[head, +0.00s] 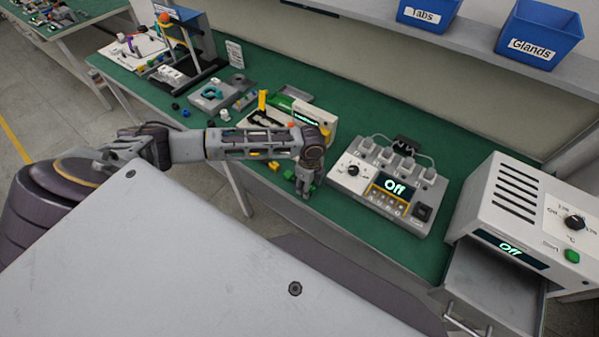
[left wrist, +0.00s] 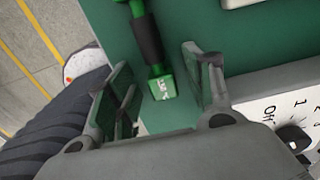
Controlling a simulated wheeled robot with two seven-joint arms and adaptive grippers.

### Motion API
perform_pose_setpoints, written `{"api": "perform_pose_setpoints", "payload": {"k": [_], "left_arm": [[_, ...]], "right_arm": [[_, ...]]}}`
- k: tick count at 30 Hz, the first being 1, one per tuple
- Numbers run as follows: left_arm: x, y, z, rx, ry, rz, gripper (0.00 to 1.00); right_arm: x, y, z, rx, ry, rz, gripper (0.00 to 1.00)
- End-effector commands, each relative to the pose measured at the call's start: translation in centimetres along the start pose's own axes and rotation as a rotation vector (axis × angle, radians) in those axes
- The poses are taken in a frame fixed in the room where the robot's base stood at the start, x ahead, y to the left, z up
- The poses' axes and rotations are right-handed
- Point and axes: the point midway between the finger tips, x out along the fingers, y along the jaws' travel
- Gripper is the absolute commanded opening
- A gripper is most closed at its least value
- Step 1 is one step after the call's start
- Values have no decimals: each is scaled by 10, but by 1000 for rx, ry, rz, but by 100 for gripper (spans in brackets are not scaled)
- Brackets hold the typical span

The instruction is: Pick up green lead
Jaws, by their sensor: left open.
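The green lead (left wrist: 160,86) shows in the left wrist view, with a green end piece, a black sleeve and more green at the top of the picture. It lies on the green bench top (left wrist: 182,30). My left gripper (left wrist: 158,60) is open, with one finger on each side of the lead and gaps showing between. In the head view my left gripper (head: 304,184) points down near the bench's front edge and mostly hides the lead. My right gripper is not in view.
A grey power unit (head: 392,182) reading "Off" stands just right of my left gripper. Further right is a white oven-like box (head: 530,215) with an open drawer. Grey trays and small parts lie behind and left. Blue bins (head: 540,32) sit on the shelf above.

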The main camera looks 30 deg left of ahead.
Motion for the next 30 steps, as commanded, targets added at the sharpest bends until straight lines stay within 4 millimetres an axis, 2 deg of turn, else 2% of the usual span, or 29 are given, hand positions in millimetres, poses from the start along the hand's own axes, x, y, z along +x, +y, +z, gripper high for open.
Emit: {"api": "perform_pose_setpoints", "payload": {"k": [4, 15, 24, 30], "left_arm": [[0, 0, 0, 0, 0, 0, 50], [0, 0, 0, 0, 0, 0, 3], [-2, 0, 0, 0, 0, -1, 2], [-13, -1, 0, -1, 0, -2, 2]], "right_arm": [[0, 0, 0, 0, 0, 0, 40], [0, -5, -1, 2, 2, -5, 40], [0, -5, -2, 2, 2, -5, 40], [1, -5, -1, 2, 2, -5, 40]]}}
